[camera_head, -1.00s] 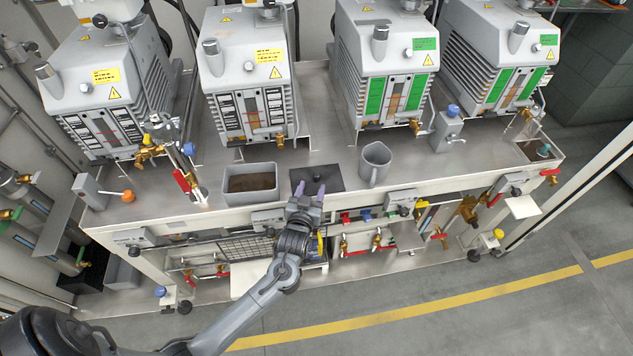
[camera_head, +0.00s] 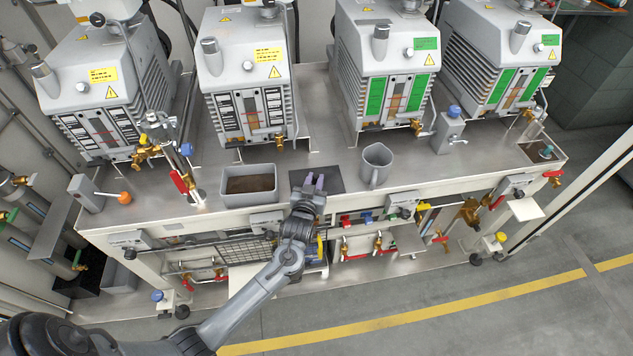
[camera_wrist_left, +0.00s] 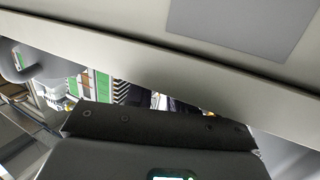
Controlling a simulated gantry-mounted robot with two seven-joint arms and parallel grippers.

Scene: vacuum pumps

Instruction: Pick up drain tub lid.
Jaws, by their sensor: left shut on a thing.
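The drain tub lid, a thin dark grey rectangular plate (camera_head: 331,173), lies flat on the bench top, or very close to it. It is between the grey drain tub (camera_head: 226,188) and the grey jug. My left gripper (camera_head: 314,183) reaches over its front part with the fingers close together, shut on the lid. The gripped spot is hidden between the fingers. In the left wrist view, a broad pale surface with a grey rectangle fills the top, and I cannot tell whether this is the lid. My right gripper is not in view.
A grey jug (camera_head: 376,166) stands just right of the lid. Several vacuum pumps (camera_head: 383,75) line the back of the bench. Valves and pipes (camera_head: 377,240) sit below the front edge. An orange-knobbed lever (camera_head: 124,197) is at the left.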

